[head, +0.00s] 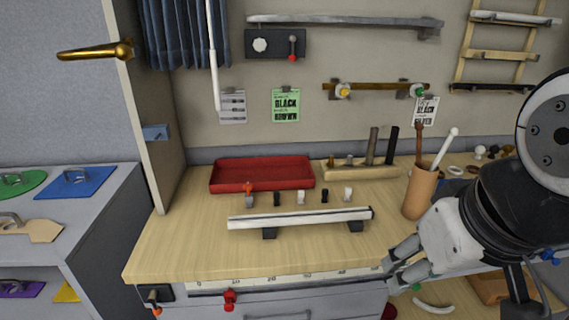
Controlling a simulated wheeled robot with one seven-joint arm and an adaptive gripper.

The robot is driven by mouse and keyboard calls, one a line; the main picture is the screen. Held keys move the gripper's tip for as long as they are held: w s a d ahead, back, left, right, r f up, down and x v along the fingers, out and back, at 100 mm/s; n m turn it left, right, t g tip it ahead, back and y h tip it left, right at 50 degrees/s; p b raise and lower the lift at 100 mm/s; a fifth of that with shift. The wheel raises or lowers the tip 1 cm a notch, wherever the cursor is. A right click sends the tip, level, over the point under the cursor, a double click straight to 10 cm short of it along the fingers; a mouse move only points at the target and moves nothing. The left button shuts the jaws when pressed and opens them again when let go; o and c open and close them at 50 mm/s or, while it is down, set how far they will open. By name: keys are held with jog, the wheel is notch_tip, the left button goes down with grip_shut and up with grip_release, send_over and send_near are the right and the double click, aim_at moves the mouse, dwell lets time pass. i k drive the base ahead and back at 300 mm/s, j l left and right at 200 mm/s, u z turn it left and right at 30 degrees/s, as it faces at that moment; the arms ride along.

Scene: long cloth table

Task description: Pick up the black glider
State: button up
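Several small gliders stand in a row on the wooden bench top, behind a long white rail (300,218). One dark, black-looking glider (324,195) stands between two pale ones, right of the row's middle. Another dark glider (277,198) stands nearer the left end. They are too small to tell apart in detail. My gripper (388,274) is at the bench's front right corner, well to the right of and nearer than both dark gliders. Its two fingers are apart with nothing visible between them.
A red tray (262,174) lies behind the gliders. A wooden block with upright dark pegs (360,170) stands behind right. A tan cup (419,192) with sticks stands between the row and my arm. The front strip of the bench (200,250) is mostly clear.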

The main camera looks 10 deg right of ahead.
aim_at(325, 191)
jog(key=i+l, duration=0.1)
jog(key=i, duration=0.4)
jog(key=i+l, duration=0.1)
jog(key=i, duration=0.4)
